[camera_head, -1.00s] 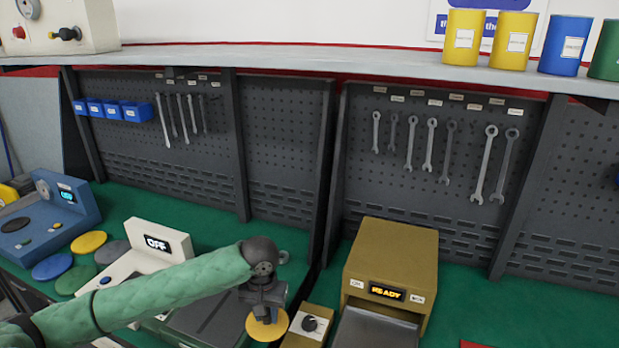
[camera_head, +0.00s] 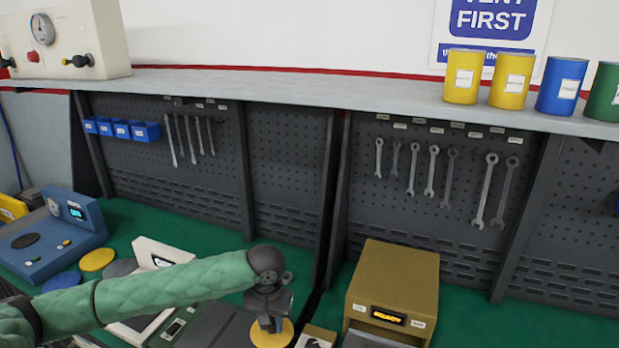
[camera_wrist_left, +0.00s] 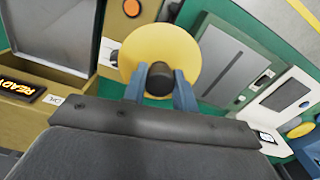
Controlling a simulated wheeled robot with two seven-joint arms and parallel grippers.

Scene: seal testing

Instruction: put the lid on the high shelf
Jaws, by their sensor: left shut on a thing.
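My left gripper (camera_head: 268,322) is shut on a yellow round lid (camera_head: 273,335), above the bench beside the gold box. In the left wrist view the lid (camera_wrist_left: 158,52) is a yellow disc, and my fingers (camera_wrist_left: 160,88) close on its dark central knob. The high shelf (camera_head: 300,86) is a long grey ledge above the pegboards, well above the gripper. My right gripper is not in view.
Several cans stand at the shelf's right, including a yellow can (camera_head: 463,78) and a blue can (camera_head: 563,84). A cream machine (camera_head: 75,45) stands at its left end. The middle of the shelf is clear. A gold box (camera_head: 393,280) stands on the green bench.

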